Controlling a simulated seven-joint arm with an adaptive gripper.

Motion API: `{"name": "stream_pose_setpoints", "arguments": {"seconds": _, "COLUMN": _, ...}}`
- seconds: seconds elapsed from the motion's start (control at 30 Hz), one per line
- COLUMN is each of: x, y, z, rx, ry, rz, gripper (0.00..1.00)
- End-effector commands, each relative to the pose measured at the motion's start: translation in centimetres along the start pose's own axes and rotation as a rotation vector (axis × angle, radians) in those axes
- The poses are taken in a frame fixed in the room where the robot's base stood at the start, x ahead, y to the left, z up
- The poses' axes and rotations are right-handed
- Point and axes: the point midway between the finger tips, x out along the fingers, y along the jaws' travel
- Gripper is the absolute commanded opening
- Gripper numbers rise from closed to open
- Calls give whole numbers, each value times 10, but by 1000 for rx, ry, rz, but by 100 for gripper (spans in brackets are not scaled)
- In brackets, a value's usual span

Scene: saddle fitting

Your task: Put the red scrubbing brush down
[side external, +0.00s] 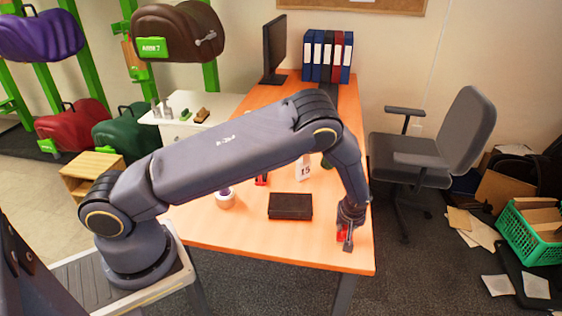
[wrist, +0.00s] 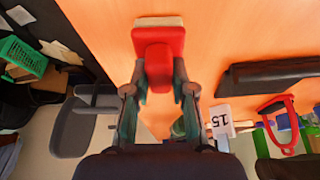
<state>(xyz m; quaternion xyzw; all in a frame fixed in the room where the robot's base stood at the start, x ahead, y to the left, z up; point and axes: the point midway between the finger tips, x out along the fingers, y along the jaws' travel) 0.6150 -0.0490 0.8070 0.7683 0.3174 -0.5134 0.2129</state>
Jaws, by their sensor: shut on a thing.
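The red scrubbing brush (wrist: 160,45) is between the two fingers of my gripper (wrist: 158,88) in the wrist view, with its pale bristle edge at the far end. The fingers are shut on its red body from both sides. In the side view my gripper (side external: 347,240) points down over the front right corner of the orange desk (side external: 235,240). Only a small red part of the brush (side external: 341,235) shows there, the rest hidden by the gripper. I cannot tell whether the brush touches the desk top.
A dark box (side external: 290,206) lies left of my gripper, with a small white cup (side external: 225,198) farther left. A white card marked 15 (side external: 304,170) stands behind the box. The desk's right edge is close to my gripper. A grey chair (side external: 420,160) stands beyond it.

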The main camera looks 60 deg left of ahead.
Motion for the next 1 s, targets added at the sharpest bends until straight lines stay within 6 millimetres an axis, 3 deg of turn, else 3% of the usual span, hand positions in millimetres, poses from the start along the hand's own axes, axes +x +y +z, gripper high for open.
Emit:
{"name": "stream_pose_setpoints", "arguments": {"seconds": 0.33, "x": 3, "y": 0, "z": 1, "rx": 0, "ry": 1, "rz": 0, "gripper": 0}}
{"name": "stream_pose_setpoints", "arguments": {"seconds": 0.37, "x": 3, "y": 0, "z": 1, "rx": 0, "ry": 1, "rz": 1, "gripper": 27}}
{"name": "stream_pose_setpoints", "arguments": {"seconds": 0.57, "x": 2, "y": 0, "z": 1, "rx": 0, "ry": 1, "rz": 1, "gripper": 48}}
{"name": "stream_pose_setpoints", "arguments": {"seconds": 0.87, "x": 1, "y": 0, "z": 0, "rx": 0, "ry": 1, "rz": 1, "gripper": 49}}
{"name": "stream_pose_setpoints", "arguments": {"seconds": 1.0, "x": -11, "y": 1, "z": -1, "rx": 0, "ry": 2, "rz": 3, "gripper": 49}}
